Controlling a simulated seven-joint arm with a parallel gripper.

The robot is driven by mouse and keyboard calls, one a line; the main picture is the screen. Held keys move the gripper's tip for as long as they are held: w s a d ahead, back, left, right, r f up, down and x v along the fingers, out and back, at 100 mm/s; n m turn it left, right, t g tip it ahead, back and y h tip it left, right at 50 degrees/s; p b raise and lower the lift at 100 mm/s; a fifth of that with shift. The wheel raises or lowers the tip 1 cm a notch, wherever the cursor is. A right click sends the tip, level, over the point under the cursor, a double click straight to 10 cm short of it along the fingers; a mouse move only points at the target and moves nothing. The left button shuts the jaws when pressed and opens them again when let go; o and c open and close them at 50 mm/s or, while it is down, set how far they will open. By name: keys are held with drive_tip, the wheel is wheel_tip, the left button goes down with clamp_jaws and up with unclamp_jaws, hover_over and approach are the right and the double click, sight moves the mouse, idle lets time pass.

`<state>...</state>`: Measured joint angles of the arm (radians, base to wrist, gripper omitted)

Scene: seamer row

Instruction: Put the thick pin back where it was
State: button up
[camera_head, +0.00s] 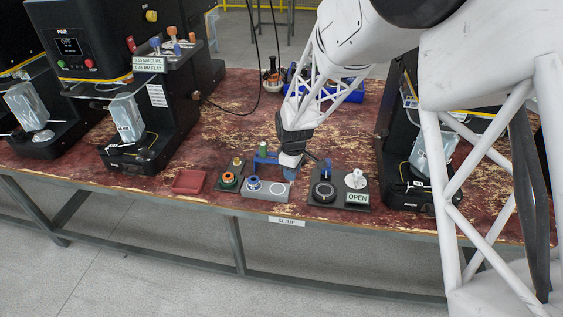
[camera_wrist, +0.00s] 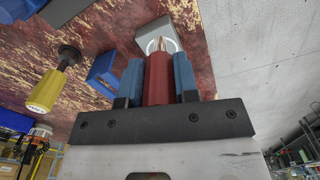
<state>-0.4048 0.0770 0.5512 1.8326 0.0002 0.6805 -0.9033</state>
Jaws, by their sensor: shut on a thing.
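My gripper (camera_wrist: 159,88) is shut on a red-handled pin (camera_wrist: 159,78), held between its two blue fingers in the wrist view. The pin has a thin coppery tip that points toward a pale ring on a grey block (camera_wrist: 150,32). I cannot tell whether the tip touches the block. In the head view my gripper (camera_head: 290,163) is low over the bench, just above the right part of the grey block (camera_head: 266,194). The held pin cannot be made out there. I cannot tell from its look alone whether it is the thick pin.
A yellow-handled tool (camera_wrist: 45,90) and a blue piece (camera_wrist: 104,68) stand close to the gripper. A green-and-orange piece (camera_head: 229,180) is left of the block, with a red tray (camera_head: 188,182) beyond. A black fixture with an OPEN label (camera_head: 357,198) stands right. Black machines flank the bench.

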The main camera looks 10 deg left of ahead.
drive_tip(key=w+a, duration=0.3)
drive_tip(key=w, duration=0.4)
drive_tip(key=w+a+f, duration=0.1)
drive_tip(key=w+a, duration=0.2)
drive_tip(key=w, duration=0.4)
drive_tip(key=shift+w+f, duration=0.25)
drive_tip(key=shift+w, duration=0.05)
drive_tip(key=shift+f, duration=0.1)
drive_tip(key=shift+f, duration=1.65)
drive_tip(key=shift+f, duration=0.4)
drive_tip(key=o, duration=0.9)
drive_tip(key=shift+c, duration=0.2)
drive_tip(key=shift+r, duration=0.15)
wheel_tip(320, 180, up, 12)
drive_tip(key=shift+r, duration=0.25)
